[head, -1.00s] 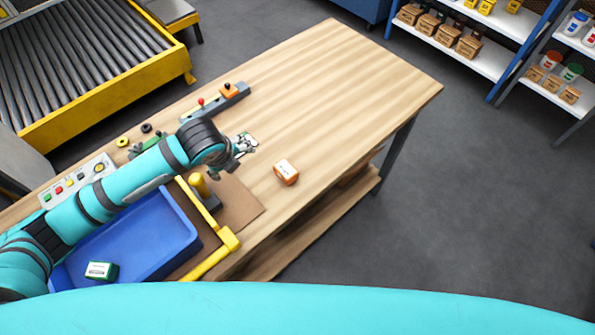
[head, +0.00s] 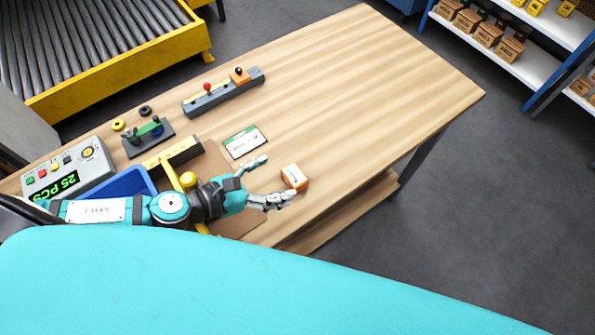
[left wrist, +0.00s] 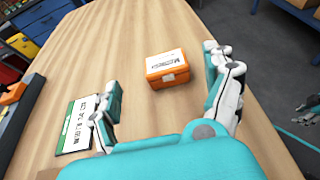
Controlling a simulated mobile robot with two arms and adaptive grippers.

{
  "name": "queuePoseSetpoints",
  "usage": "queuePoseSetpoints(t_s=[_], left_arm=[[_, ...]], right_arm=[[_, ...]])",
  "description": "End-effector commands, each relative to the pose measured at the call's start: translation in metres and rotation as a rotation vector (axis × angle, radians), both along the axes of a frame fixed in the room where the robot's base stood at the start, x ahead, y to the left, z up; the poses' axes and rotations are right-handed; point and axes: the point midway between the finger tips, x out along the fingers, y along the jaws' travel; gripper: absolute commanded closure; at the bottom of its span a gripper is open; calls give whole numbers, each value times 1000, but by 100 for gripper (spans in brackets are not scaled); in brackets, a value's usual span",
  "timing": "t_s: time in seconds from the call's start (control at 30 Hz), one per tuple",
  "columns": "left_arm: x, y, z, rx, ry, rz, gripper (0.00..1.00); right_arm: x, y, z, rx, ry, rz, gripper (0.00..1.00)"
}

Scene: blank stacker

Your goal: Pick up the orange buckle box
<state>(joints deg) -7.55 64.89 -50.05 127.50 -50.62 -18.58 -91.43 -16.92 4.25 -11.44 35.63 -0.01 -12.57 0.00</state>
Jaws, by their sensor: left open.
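The orange buckle box (head: 294,177), with a white label on top, sits on the wooden table near its front edge. In the left wrist view the orange buckle box (left wrist: 167,70) lies ahead of my gripper, in line with the gap between the fingers and nearer the right one. My left gripper (head: 277,179) is open and empty, with its fingers pointing at the box from the left. Its spread fingers also show in the left wrist view (left wrist: 165,92). I cannot see clear contact with the box.
A green-and-white card (head: 245,142) lies on the table behind the gripper. A blue bin (head: 120,184), a yellow-knobbed fixture (head: 188,180) and a counter box (head: 68,173) crowd the left. A grey bar with knobs (head: 222,94) lies farther back. The table's right side (head: 390,90) is clear.

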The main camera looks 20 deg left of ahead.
Motion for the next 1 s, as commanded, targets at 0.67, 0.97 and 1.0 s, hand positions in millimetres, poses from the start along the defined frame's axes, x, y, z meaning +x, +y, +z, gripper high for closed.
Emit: queuePoseSetpoints(t_s=[0.67,0.97,1.0], left_arm=[[39,-40,-27,-1,1,3,15],[38,-39,-27,-1,1,4,39],[38,-39,-27,-1,1,4,44]], right_arm=[[-7,-7,22,-9,9,3,60],[-5,-6,22,-8,7,3,60],[-5,-6,22,-8,7,3,60]])
